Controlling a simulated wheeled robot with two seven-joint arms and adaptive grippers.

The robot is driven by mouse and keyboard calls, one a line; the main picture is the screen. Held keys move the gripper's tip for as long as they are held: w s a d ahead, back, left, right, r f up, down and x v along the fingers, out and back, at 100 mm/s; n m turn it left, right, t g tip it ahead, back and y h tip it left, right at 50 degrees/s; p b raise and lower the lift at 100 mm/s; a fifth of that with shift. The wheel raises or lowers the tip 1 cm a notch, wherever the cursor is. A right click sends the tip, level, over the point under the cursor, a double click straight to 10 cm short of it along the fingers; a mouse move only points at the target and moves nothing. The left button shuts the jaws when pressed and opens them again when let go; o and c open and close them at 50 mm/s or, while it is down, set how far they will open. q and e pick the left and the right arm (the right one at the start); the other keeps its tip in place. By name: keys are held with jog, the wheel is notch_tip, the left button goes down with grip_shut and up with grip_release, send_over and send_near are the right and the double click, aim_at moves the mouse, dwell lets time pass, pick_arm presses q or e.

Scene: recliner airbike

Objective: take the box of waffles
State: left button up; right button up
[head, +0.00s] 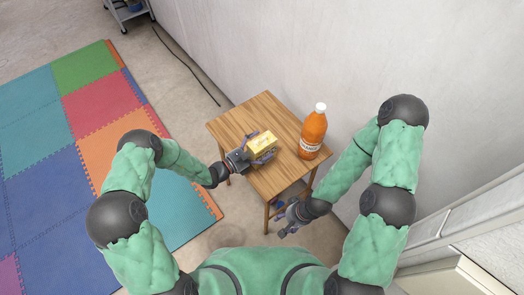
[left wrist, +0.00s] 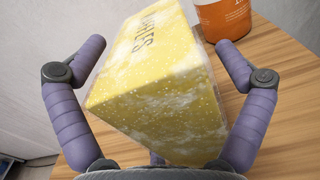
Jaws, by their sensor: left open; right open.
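The box of waffles (head: 262,142) is a small yellow carton on the wooden table, near its middle. My left gripper (head: 262,150) is at the box, its fingers open on either side of it. In the left wrist view the yellow box (left wrist: 165,85) stands between the two purple fingers (left wrist: 160,75), tilted in the picture. A gap shows beside the left finger; the right finger is close to the box, and I cannot tell whether it touches. My right gripper (head: 287,222) is open and empty, low in front of the table.
The small wooden table (head: 228,122) stands against the white wall. An orange bottle (head: 313,132) with a white cap stands right of the box; it also shows in the left wrist view (left wrist: 222,17). A coloured foam mat (head: 50,150) covers the floor at left. The table's left part is bare.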

aim_at(260, 140)
pick_arm(q)
jog(key=c, duration=1.2)
jog(key=shift+c, duration=0.2)
jog(key=shift+r, duration=0.15)
jog(key=shift+r, duration=0.2)
jog(key=r, duration=0.1)
jog(key=r+p, duration=0.1)
jog(key=r, duration=0.1)
jog(key=shift+s+r+p, duration=0.25)
jog(key=shift+p, duration=0.15)
jog(key=s+r+p, duration=0.1)
jog(key=s+r, duration=0.2)
jog(key=s+r+p, duration=0.1)
jog(key=r, duration=0.1)
jog(key=shift+s+a+r+p, duration=0.15)
jog(key=shift+a+p, duration=0.2)
jog(key=shift+a, duration=0.05)
jog(key=s+r, duration=0.1)
jog(key=s, duration=0.2)
jog(key=s+r+p, duration=0.1)
jog(key=s, duration=0.2)
jog(key=s+a+r+p, duration=0.1)
jog(key=s, duration=0.2)
jog(key=shift+a+r, duration=0.1)
jog(key=shift+r, duration=0.2)
